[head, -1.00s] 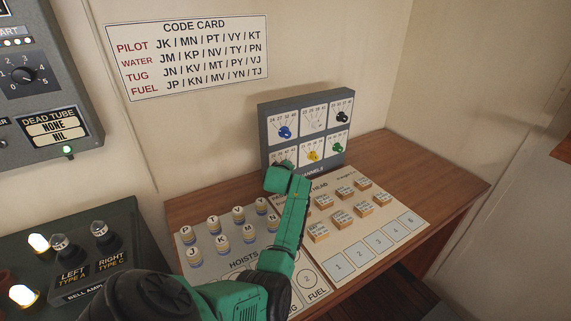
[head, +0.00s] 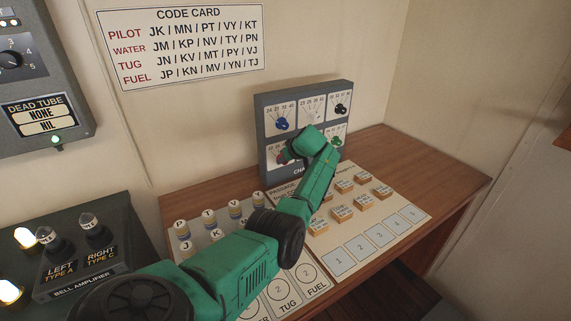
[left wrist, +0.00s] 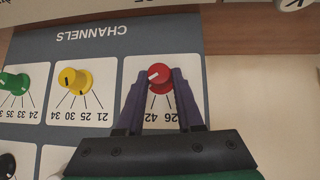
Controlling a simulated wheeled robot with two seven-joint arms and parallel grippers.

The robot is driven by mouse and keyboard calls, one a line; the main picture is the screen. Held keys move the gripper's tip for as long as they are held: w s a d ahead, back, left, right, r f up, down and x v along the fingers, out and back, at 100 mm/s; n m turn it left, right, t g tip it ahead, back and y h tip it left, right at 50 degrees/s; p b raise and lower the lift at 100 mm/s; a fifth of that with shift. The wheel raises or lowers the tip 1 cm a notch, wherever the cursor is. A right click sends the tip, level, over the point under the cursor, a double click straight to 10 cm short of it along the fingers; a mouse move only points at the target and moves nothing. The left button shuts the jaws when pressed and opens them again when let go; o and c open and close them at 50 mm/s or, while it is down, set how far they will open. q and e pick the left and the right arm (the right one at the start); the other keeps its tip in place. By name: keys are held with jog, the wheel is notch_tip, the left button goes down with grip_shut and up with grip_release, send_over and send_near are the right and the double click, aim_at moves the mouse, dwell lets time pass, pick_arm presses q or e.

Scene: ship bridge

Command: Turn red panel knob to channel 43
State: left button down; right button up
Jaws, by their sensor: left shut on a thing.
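The red knob (left wrist: 160,76) sits on its white channel card, in the upside-down left wrist view. It is between the two fingers of my left gripper (left wrist: 162,80), which is shut on it. Its white mark slants toward the left and slightly down in that view. The numbers 26 and 42 show between the fingers; the card's other numbers are hidden behind them. In the head view the left gripper (head: 284,157) reaches the lower-left card of the grey channels panel (head: 262,136), with the knob mostly hidden. My right gripper is in neither current view.
A yellow knob (left wrist: 75,81) and a green knob (left wrist: 14,82) are beside the red one. Blue (head: 282,124) and black (head: 340,109) knobs are above. Pegs and wooden blocks stand on the desk under my arm. The desk's right side (head: 420,170) is clear.

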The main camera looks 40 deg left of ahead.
pick_arm(q)
jog(key=shift+w+a+r, duration=0.1)
jog(key=shift+a+r, duration=0.05)
jog(key=shift+r, duration=0.25)
jog(key=c, duration=0.6)
grip_release()
jog(key=shift+o, duration=0.2)
jog(key=shift+f, duration=0.3)
jog(key=b+v, duration=0.3)
jog(key=v, duration=1.1)
jog(key=shift+r, duration=0.25)
